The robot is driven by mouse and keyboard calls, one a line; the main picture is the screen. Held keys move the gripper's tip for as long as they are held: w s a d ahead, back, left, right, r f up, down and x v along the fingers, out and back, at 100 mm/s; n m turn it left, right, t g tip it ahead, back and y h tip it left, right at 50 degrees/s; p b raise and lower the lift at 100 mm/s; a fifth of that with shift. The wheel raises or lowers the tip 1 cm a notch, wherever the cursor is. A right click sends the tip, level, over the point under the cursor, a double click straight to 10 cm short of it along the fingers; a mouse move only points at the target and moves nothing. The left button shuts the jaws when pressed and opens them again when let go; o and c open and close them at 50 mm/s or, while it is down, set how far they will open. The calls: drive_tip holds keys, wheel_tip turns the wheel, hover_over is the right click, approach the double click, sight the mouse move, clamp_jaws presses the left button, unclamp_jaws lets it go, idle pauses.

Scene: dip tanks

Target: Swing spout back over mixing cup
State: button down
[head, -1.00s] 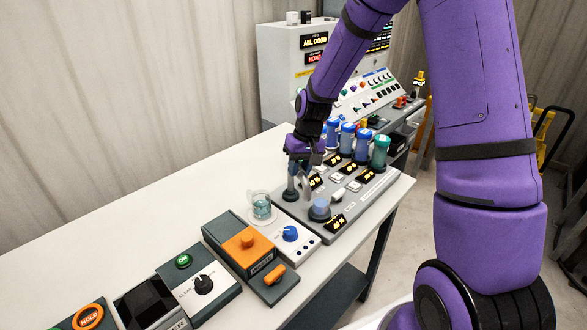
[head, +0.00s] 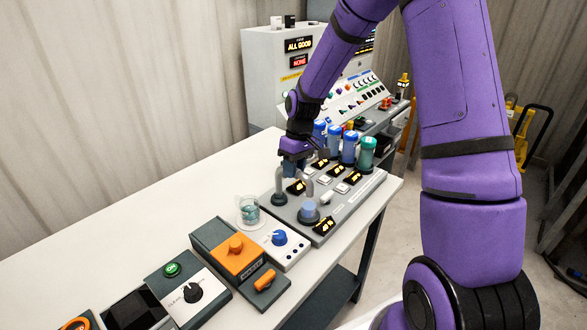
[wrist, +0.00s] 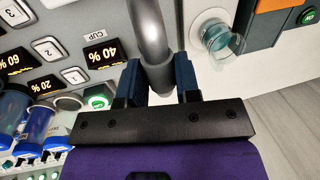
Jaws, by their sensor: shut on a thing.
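The spout is a grey bent pipe (wrist: 150,30) rising from a post (head: 279,186) at the near left corner of the grey dosing panel (head: 330,216). My gripper (wrist: 160,72) is shut on the spout, one blue finger pad on each side of the pipe. In the head view my gripper (head: 293,165) is at the top of the post, and the spout's outlet hangs to the right of the post, over the panel. The mixing cup (head: 248,209), clear with teal liquid, stands left of the post with no spout above it. It also shows in the wrist view (wrist: 218,38).
Several blue and green bottles (head: 366,152) stand along the panel's far side, close to my gripper. A box with a blue knob (head: 279,238) and an orange-topped unit (head: 234,254) stand nearer. The white table (head: 150,225) is clear at left.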

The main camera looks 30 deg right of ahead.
drive_tip(key=shift+w, duration=0.1)
drive_tip(key=c, duration=0.8)
unclamp_jaws()
drive_tip(key=r, duration=0.3)
drive_tip(key=d+r, duration=0.1)
drive_tip(key=r, duration=0.3)
drive_tip(key=d+r, duration=0.1)
drive_tip(key=r, duration=0.2)
drive_tip(key=shift+w+r, duration=0.3)
drive_tip(key=shift+w, duration=0.1)
